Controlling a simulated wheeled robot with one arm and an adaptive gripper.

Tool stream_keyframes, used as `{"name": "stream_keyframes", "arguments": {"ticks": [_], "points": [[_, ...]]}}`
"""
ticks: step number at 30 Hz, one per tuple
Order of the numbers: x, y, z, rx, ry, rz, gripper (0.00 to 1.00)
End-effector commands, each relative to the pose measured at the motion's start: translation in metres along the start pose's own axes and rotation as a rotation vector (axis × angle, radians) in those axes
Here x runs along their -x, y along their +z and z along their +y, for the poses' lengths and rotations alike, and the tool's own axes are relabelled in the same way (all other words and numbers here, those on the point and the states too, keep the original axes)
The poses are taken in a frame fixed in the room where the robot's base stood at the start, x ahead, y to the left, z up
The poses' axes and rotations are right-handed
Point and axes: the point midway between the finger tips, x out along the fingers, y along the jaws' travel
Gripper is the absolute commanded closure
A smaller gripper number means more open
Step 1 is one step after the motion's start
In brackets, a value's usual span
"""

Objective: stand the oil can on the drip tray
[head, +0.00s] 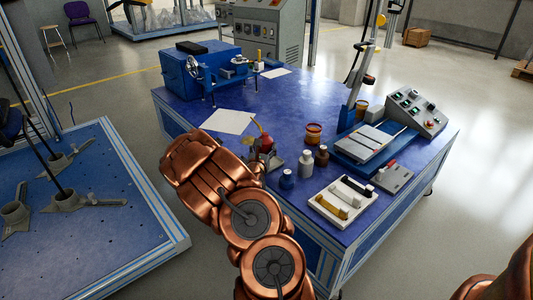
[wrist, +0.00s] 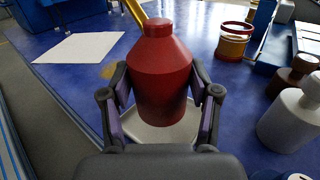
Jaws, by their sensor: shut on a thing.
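The oil can (wrist: 163,75) is red with a shoulder, a cap and a yellow spout (wrist: 135,14) behind it. My gripper (wrist: 163,98) is shut on its body, with one finger on each side. In the head view the oil can (head: 266,144) shows just past my wrist, near the table's left side, and my arm hides part of it. A pale grey tray (wrist: 150,134), which looks like the drip tray, shows below the can in the wrist view. The can looks upright over it. I cannot tell whether its base touches the tray.
A white bottle (head: 306,164), a brown bottle (head: 321,157) and a blue bottle (head: 287,180) stand right of the can. An amber jar (head: 314,134) is behind them. A white sheet (head: 229,121) lies to the left. A white tray (head: 326,208) holds brushes at the front right.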

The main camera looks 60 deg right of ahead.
Motion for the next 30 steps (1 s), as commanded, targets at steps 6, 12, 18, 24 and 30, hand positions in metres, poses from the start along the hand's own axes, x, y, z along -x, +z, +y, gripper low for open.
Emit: {"name": "stream_keyframes", "arguments": {"ticks": [6, 12, 18, 24, 30], "points": [[-0.020, -0.002, -0.006, -0.004, -0.002, -0.005, 0.95], [-0.018, -0.027, -0.004, -0.001, 0.001, -0.002, 0.95], [-0.018, -0.031, -0.004, -0.001, 0.000, -0.004, 0.95], [-0.018, -0.031, -0.004, -0.001, 0.000, -0.004, 0.95], [-0.017, -0.033, -0.004, 0.000, 0.000, -0.003, 0.24]]}}
